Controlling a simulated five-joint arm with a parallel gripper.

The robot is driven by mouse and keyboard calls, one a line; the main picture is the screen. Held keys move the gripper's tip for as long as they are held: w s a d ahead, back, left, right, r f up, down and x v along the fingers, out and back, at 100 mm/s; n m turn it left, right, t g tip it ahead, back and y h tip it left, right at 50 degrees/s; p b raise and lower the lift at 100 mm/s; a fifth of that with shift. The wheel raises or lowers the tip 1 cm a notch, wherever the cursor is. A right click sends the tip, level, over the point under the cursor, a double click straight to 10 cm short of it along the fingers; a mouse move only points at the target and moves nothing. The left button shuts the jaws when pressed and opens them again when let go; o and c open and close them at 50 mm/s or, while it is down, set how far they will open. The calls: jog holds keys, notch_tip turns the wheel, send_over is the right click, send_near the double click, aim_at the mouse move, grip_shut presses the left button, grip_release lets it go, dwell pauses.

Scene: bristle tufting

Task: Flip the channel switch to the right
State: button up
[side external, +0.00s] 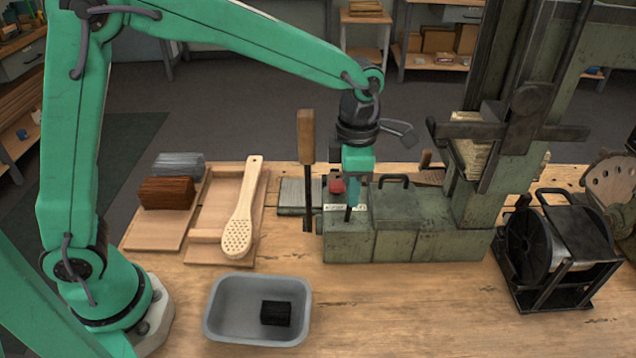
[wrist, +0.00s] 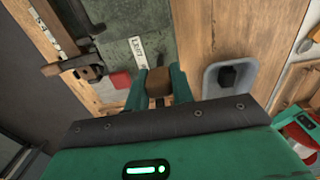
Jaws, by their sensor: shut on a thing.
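My gripper (side external: 352,200) points down at the front left of the green machine base (side external: 345,240). Its fingers are shut on the channel switch, whose brown knob shows between the fingertips in the wrist view (wrist: 158,83). In the side view a short dark stem (side external: 348,213) shows just below the fingers, and the knob is hidden by them. A small white label plate (side external: 332,207) lies beside the switch; it also shows in the wrist view (wrist: 137,50), too small to read surely. I cannot tell which way the switch leans.
A tall lever with a wooden handle (side external: 306,137) stands just left of my gripper, and a red part (side external: 336,184) is close by. A grey tray (side external: 218,306) holds a black block (side external: 276,313). A wooden brush (side external: 241,215) lies at left.

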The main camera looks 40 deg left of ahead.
jog(key=shift+s+a, duration=1.25)
jog(key=shift+a, duration=0.05)
jog(key=o, duration=0.8)
jog(key=shift+c, duration=0.2)
notch_tip(320, 180, up, 10)
dwell(1.0)
jog(key=shift+w, duration=0.1)
